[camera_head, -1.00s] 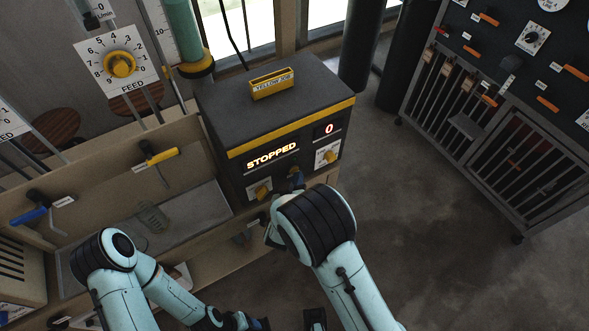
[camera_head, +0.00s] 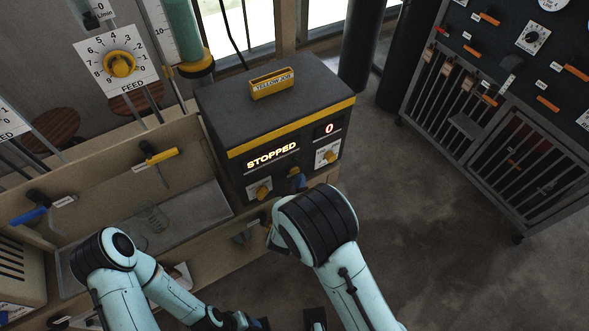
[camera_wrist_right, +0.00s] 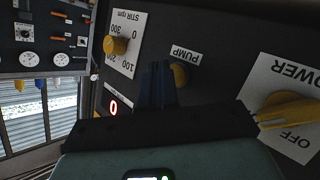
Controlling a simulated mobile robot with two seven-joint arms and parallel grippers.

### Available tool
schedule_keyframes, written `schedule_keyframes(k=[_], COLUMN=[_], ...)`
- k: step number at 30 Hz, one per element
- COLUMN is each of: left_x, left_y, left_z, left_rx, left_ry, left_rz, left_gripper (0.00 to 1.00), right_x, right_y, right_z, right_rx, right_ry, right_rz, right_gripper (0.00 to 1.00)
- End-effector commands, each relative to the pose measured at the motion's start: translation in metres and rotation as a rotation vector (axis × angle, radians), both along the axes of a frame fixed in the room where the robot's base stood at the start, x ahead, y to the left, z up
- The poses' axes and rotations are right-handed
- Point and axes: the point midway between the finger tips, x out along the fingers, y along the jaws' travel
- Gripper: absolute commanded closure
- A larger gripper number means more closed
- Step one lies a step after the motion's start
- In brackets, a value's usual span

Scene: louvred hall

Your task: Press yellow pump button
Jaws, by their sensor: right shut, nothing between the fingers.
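In the head view my right gripper (camera_head: 296,182) is at the box's front face, and the button is largely hidden there. The box's display (camera_head: 272,156) reads STOPPED, and a red 0 (camera_head: 329,128) shows beside it. My left gripper is at the bottom edge, unclear.
A yellow-handled lever (camera_head: 160,156) and a blue-handled lever (camera_head: 30,215) stand left of the box. A dark panel cabinet (camera_head: 500,60) stands right. Open floor lies between.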

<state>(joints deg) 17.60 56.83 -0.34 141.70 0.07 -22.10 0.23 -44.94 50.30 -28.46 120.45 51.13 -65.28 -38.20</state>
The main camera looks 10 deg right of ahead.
Motion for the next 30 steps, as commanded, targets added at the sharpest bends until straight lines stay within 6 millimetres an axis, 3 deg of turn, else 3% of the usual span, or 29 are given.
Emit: schedule_keyframes(k=[15,30], left_x=[-0.002,-0.002], left_y=[0.000,0.000], left_z=[-0.007,-0.007], left_rx=[0.000,0.000], left_ry=[0.002,0.002], left_rz=[0.000,0.000], left_gripper=[0.34,0.34], right_x=[-0.047,-0.051], right_y=[-0.017,-0.018], right_z=[-0.001,0.000], right_rx=[-0.001,0.001], right_ry=[0.001,0.000], right_rz=[0.000,0.001], right_gripper=[1.00,1.00])
